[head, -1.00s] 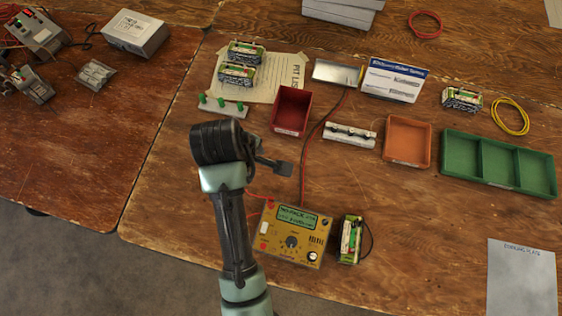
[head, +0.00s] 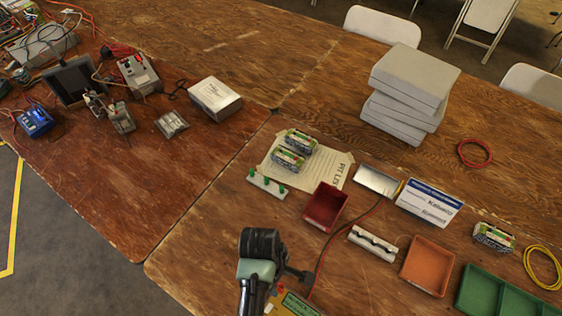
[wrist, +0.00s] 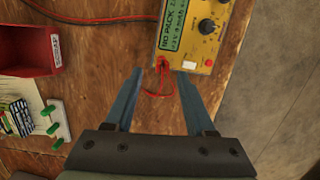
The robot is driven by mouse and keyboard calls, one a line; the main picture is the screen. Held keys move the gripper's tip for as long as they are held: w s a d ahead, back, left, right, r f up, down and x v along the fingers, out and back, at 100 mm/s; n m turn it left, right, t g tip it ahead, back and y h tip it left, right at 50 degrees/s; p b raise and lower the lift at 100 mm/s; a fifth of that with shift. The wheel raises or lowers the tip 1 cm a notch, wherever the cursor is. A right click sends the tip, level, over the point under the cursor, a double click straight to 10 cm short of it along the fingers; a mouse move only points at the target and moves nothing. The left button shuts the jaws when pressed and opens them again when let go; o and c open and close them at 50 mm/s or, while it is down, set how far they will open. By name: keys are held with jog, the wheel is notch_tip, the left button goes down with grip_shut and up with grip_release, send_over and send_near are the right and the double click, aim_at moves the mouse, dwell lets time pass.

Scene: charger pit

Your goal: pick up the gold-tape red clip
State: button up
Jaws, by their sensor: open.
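I cannot make out the gold-tape red clip for certain in either view. A red lead (head: 335,240) runs from near the yellow meter up to a silver plate (head: 377,181) with a gold strip at its right edge. In the wrist view, red wire (wrist: 158,93) loops beside the meter (wrist: 192,32) and between my fingers. My gripper (wrist: 160,72) is open and holds nothing, with its fingertips near the meter's lower left edge. In the head view my gripper (head: 303,276) hangs beside the meter (head: 297,302), which is mostly cut off below.
A red bin (head: 326,206), a white holder (head: 373,244), an orange tray (head: 427,266) and a green tray (head: 482,291) stand nearby. Green-wrapped packs lie on a paper sheet (head: 335,163). Grey boxes (head: 405,95) are stacked behind. Bare wood lies left of my arm.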

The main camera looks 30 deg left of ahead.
aim_at(280, 286)
jog(key=shift+s+d+f+p, duration=0.1)
jog(key=shift+d+f+p, duration=0.1)
jog(key=shift+f, duration=1.15)
jog(key=shift+s+d+f+p, duration=0.1)
jog(key=shift+d+f, duration=0.1)
jog(key=shift+f, duration=1.15)
grip_shut()
